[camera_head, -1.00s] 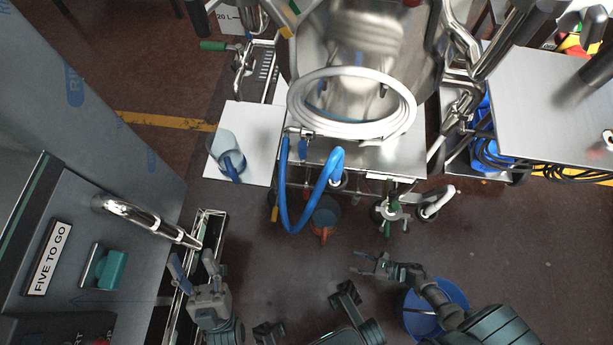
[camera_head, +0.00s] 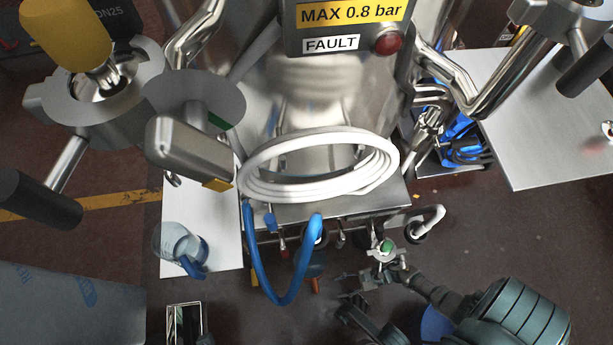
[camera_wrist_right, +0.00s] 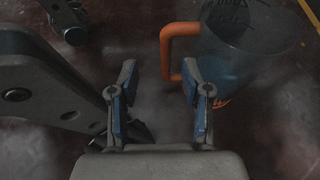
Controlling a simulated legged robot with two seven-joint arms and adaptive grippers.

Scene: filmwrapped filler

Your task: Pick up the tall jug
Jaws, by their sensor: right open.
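A clear grey-blue jug with an orange handle (camera_wrist_right: 240,45) stands at the upper right of the right wrist view, its handle facing my gripper. In the head view its orange handle (camera_head: 316,284) shows below the steel vessel; most of its body is hidden. Another clear jug with a blue handle (camera_head: 178,243) is on a white board at the left. I cannot tell which is taller. My right gripper (camera_head: 345,279) is open and empty, just right of the orange-handled jug. In the wrist view its fingers (camera_wrist_right: 158,80) are apart, the right one overlapping the handle's lower end. My left gripper is out of view.
A steel vessel with a white coiled hose (camera_head: 320,180) stands above, and a blue hose (camera_head: 283,300) hangs in front of the orange-handled jug. A valve with a green knob (camera_head: 387,246) is close to my right gripper. A blue bucket (camera_head: 437,322) is partly behind my arm.

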